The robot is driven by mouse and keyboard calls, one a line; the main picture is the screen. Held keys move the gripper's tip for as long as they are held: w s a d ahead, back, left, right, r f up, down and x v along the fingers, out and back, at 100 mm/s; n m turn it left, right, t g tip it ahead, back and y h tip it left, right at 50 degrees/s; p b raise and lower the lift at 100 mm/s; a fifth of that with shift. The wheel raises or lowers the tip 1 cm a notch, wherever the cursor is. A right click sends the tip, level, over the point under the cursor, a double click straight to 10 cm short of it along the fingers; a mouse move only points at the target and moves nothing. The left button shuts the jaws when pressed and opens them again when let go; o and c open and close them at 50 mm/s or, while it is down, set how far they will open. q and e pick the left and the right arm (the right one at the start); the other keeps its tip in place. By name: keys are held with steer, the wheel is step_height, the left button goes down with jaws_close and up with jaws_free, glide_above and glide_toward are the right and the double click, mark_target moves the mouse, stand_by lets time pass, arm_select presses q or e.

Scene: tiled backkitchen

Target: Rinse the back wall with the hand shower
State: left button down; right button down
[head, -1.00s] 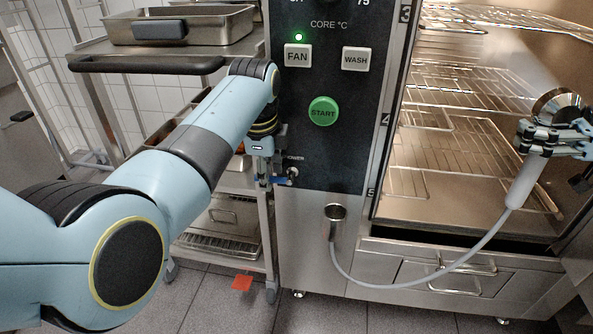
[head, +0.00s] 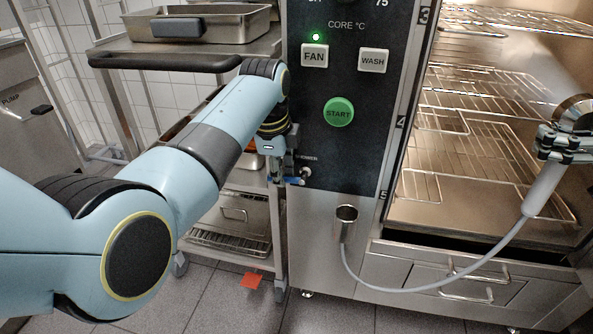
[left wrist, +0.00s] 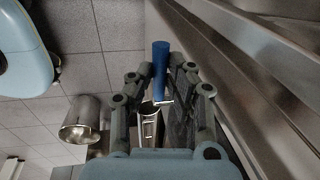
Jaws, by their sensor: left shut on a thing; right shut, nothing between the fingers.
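The hand shower (head: 543,190) has a pale grey handle and a round metal head. It hangs tilted at the right, before the open oven chamber. My right gripper (head: 557,143) is at its neck, fingers closed across it; their inner faces are hidden. A grey hose (head: 425,287) runs from the handle to a metal cup (head: 345,220) on the oven front. My left gripper (head: 283,178) is shut on the blue shower lever (left wrist: 160,68) beside the panel's SHOWER label. The chamber's back wall is hard to make out behind the racks. No water is visible.
Wire racks (head: 470,135) fill the open oven chamber. A control panel with a green START button (head: 338,112) stands beside my left gripper. A steel trolley (head: 180,62) with a pan is at the left. A red piece (head: 251,281) lies on the tiled floor.

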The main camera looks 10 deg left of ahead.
arm_select(q)
steer(key=h, duration=0.1)
steer(key=f+h, duration=0.1)
steer(key=shift+a+f+h, duration=0.1)
steer(key=shift+a+h, duration=0.2)
steer(key=h, duration=0.1)
steer(key=f+h, duration=0.1)
steer(key=shift+f+n+h, duration=0.1)
steer(key=shift+n+h, duration=0.2)
steer(key=shift+h, duration=0.1)
steer(key=shift+d+f+h, duration=0.2)
steer(key=shift+f+h, duration=0.25)
steer(key=shift+h, duration=0.65)
steer(key=shift+d+f+h, duration=0.15)
steer(key=shift+f+h, duration=0.3)
steer(key=shift+h, duration=0.65)
steer(key=c, duration=1.3)
jaws_free()
steer(key=v, duration=1.2)
steer(key=shift+s+f, duration=0.1)
steer(key=shift+s, duration=0.05)
